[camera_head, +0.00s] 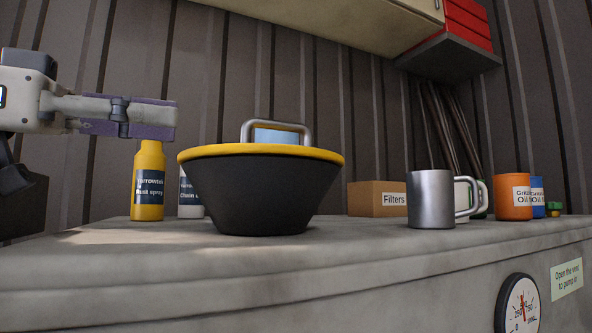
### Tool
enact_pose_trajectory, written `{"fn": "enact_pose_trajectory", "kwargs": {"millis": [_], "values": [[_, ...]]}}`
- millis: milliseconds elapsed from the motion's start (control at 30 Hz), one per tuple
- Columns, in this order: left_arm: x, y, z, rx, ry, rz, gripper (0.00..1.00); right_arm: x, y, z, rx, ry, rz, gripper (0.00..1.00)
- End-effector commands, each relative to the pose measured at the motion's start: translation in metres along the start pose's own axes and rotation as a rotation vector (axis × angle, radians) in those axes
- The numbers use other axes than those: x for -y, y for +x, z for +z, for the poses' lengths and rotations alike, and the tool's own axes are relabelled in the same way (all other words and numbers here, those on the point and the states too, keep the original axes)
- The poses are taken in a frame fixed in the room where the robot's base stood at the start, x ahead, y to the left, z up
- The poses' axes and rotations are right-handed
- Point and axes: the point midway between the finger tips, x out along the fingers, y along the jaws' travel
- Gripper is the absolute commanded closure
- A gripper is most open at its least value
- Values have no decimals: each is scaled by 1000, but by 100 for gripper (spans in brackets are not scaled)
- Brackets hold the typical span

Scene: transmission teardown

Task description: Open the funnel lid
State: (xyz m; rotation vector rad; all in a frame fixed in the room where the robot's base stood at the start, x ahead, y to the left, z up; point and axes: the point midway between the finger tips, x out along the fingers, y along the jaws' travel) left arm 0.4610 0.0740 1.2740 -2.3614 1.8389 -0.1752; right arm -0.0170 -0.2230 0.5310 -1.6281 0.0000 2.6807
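The funnel (275,190) is a wide black cone standing on the grey worktop. Its lid (262,150) is a yellow disc lying flat across the top, seen almost edge-on. A grey arched handle (278,124) rises above the lid, with a light blue patch showing inside the arch. My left gripper (172,120), with purple finger pads, is at the upper left, above and left of the lid and apart from it. Its fingers overlap in this side view, so their spread is unclear. My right gripper is not in view.
A yellow spray bottle (149,180) and a white bottle (190,195) stand left of the funnel. A Filters box (373,197), a metal mug (431,200) and an orange can (513,198) stand to the right. The worktop (130,245) in front is clear. A cabinet (330,18) hangs above.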

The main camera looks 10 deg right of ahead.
Motion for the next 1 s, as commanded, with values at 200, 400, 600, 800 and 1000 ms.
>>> {"fn": "enact_pose_trajectory", "kwargs": {"millis": [200, 400, 600, 800, 1000], "values": [[-9, 35, -8, 1, 16, 18, 70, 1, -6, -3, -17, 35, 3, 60], [-10, 86, -9, 0, 15, 16, 70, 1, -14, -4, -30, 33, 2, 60], [-9, 116, -8, -1, 13, 13, 70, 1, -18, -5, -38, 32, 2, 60], [-8, 122, -7, -1, 12, 12, 70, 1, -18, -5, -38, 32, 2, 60], [-8, 122, -6, -1, 11, 12, 88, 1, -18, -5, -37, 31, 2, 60]]}}
